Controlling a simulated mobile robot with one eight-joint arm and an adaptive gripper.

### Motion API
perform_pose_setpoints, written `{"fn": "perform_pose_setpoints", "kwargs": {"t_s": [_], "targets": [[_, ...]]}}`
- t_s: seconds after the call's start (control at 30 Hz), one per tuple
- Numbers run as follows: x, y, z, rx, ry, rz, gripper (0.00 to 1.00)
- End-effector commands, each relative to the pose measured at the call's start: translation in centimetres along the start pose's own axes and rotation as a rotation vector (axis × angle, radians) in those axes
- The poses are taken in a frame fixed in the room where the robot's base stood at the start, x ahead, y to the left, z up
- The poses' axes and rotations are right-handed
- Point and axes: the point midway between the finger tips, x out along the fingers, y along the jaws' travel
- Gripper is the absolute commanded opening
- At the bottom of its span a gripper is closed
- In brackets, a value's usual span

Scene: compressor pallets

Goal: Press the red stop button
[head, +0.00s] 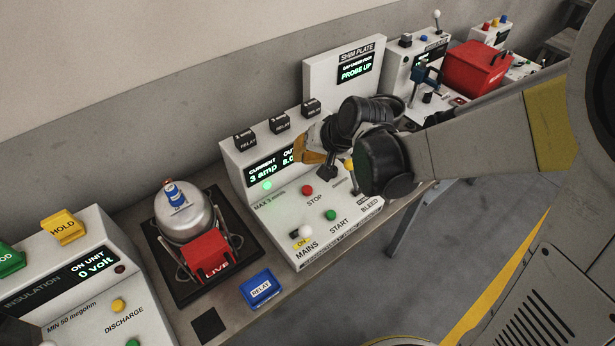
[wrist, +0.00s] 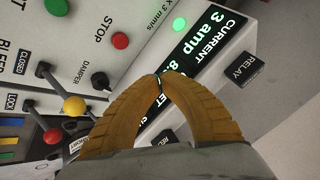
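The red stop button (head: 307,190) sits on the sloped face of the white control unit, above the printed word STOP. It also shows in the wrist view (wrist: 120,40), up and to the left of my fingertips. My gripper (head: 301,158) is in front of the unit's upright display, above and apart from the button. In the wrist view its two orange fingers (wrist: 160,80) curve together and their tips meet, with nothing seen between them. The button is in clear sight in both views.
A green start button (head: 330,215) and a white-knobbed mains lever (head: 304,232) are nearer the front. A yellow-knobbed lever (wrist: 75,107) and a black damper knob (wrist: 100,81) stand near my fingers. Black relay blocks (head: 280,121) top the unit.

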Motion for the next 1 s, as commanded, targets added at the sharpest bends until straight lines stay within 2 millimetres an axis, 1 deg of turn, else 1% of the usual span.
{"fn": "perform_pose_setpoints", "kwargs": {"t_s": [0.17,0.37,0.57,0.8,0.9,1.0], "targets": [[0.1,0.1,0.0,0.000,0.000,0.000,0.00],[1.0,0.6,0.5,0.000,0.000,0.001,0.00],[3.0,1.7,1.6,0.000,0.000,0.001,0.00],[5.8,3.2,3.1,0.000,0.000,0.001,0.00],[6.6,3.6,3.6,0.000,0.000,0.001,0.00],[7.0,3.8,3.8,0.000,0.000,0.001,0.00]]}}
